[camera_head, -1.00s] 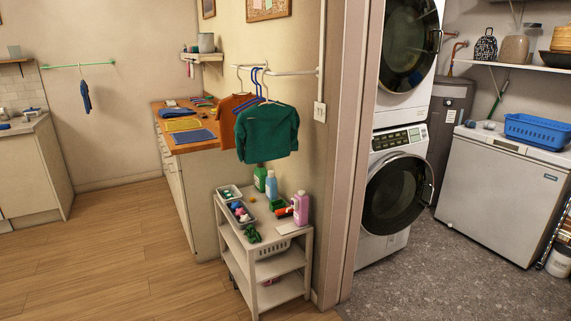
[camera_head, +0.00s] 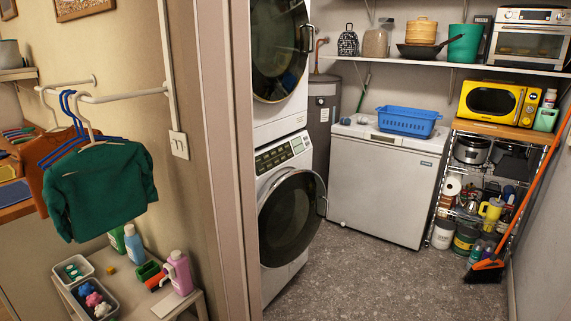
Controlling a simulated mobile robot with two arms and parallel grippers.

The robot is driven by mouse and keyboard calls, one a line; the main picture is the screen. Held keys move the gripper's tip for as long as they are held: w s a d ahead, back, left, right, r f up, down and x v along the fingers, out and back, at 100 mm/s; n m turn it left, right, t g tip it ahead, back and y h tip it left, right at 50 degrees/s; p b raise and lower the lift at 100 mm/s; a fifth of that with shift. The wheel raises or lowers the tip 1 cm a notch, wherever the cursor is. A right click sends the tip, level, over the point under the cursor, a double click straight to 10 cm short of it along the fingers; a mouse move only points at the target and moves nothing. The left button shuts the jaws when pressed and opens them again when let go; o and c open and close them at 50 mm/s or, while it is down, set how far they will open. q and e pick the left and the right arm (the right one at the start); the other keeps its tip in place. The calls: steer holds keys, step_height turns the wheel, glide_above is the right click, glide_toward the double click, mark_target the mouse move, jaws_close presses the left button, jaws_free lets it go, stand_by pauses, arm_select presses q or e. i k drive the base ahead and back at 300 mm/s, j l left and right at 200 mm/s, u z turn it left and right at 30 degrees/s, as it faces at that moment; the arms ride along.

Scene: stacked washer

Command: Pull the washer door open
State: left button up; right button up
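A white front-loading washer (camera_head: 283,163) stands at floor level just past the doorway edge, with a second machine (camera_head: 279,50) stacked on top of it. The washer's round dark glass door (camera_head: 289,218) faces right and toward me. Its handle (camera_head: 321,194) is a curved bar on the door's right rim. The door looks closed, though its seam is hard to make out. The wall edge hides the left part of both machines. Neither of my grippers is in view.
A door frame (camera_head: 228,150) stands left of the washer. A white chest (camera_head: 386,184) with a blue basket (camera_head: 408,120) is behind it. A wire rack (camera_head: 478,187) and broom (camera_head: 487,268) stand right. A trolley (camera_head: 197,302) is front left. The grey floor (camera_head: 388,275) before the washer is clear.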

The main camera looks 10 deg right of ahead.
mark_target(291, 212)
steer(key=i+l+z, duration=0.2)
steer(key=i+z, duration=0.15)
steer(key=i, duration=0.2)
steer(key=i+z, duration=0.35)
steer(key=i, duration=0.2)
steer(key=i+z, duration=0.3)
steer(key=i, duration=0.25)
